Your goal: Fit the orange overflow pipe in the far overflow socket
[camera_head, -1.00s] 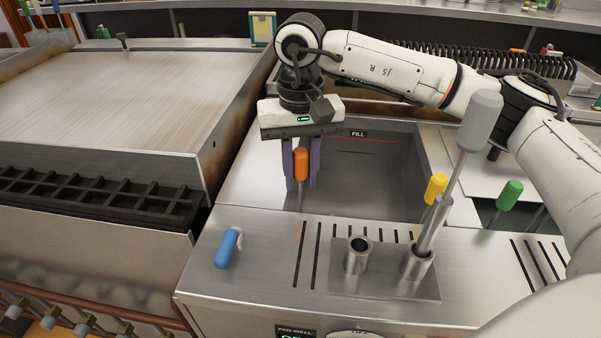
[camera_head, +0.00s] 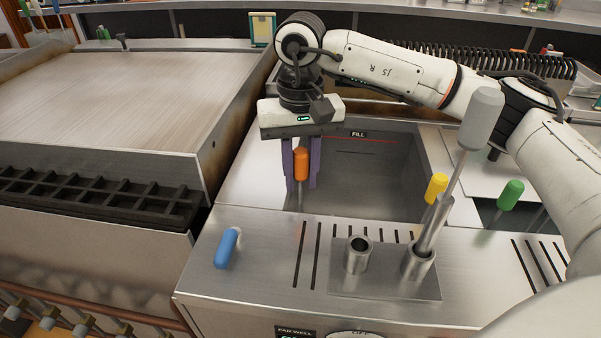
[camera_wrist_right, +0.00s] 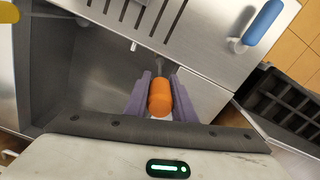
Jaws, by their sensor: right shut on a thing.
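The orange overflow pipe (camera_head: 301,166) is upright in the head view, at the left side of the sunken steel well (camera_head: 375,185). Its orange top is between the purple fingers of my right gripper (camera_head: 301,185), which is shut on it. A thin metal shaft shows below the orange top. The right wrist view also shows the orange top (camera_wrist_right: 160,97) between the fingers, with a dark tube end beyond it. I cannot make out the far overflow socket, nor whether the pipe's lower end touches anything. My left gripper is not in view.
A front plate has an empty metal socket (camera_head: 357,256) and one holding a grey-handled rod (camera_head: 478,120) that leans right. A griddle (camera_head: 130,95) is on the left.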

